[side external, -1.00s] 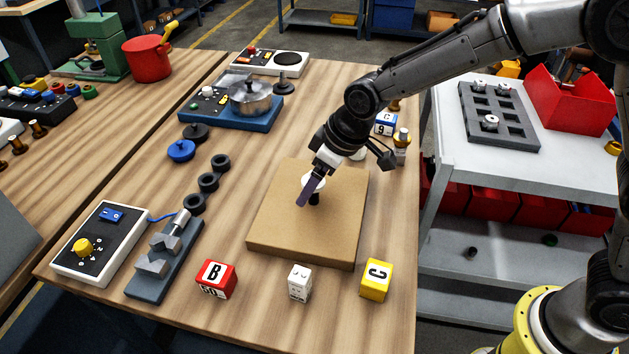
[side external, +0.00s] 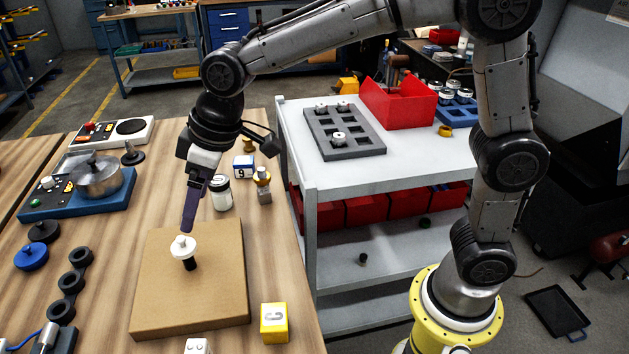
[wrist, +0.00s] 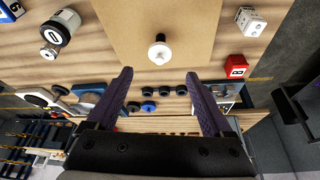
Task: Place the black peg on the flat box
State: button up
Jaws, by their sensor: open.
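The black peg (side external: 190,265) has a wide white collar and a small white knob on top. It stands on the tan flat box (side external: 215,300), upright as far as I can see, near the box's middle. In the wrist view the peg (wrist: 160,48) shows beyond my fingertips, in front of the flat box (wrist: 195,25). My gripper (side external: 188,226) is open and empty, above and just behind the peg in the side view. In the wrist view the two purple fingers of my gripper (wrist: 159,76) are spread apart, clear of the peg.
A yellow block (side external: 274,323) lies right of the box near the table edge. A white jar (side external: 221,193) and a blue-and-white block (side external: 243,167) stand behind it. Black rings (side external: 72,283) lie to the left. A white cart (side external: 270,130) stands beyond the table's right edge.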

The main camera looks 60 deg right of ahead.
jog(key=s+d+m+t+h, duration=0.1)
jog(key=s+d+m, duration=0.2)
jog(key=s+d, duration=0.7)
jog(key=s+d+m+h, duration=0.1)
jog(key=s+d+m, duration=0.2)
jog(key=s+d, duration=0.6)
jog(key=s+r, duration=0.1)
jog(key=s, duration=0.4)
jog(key=shift+s+d+t, duration=0.2)
jog(key=shift+d+t, duration=0.15)
jog(key=shift+t, duration=0.05)
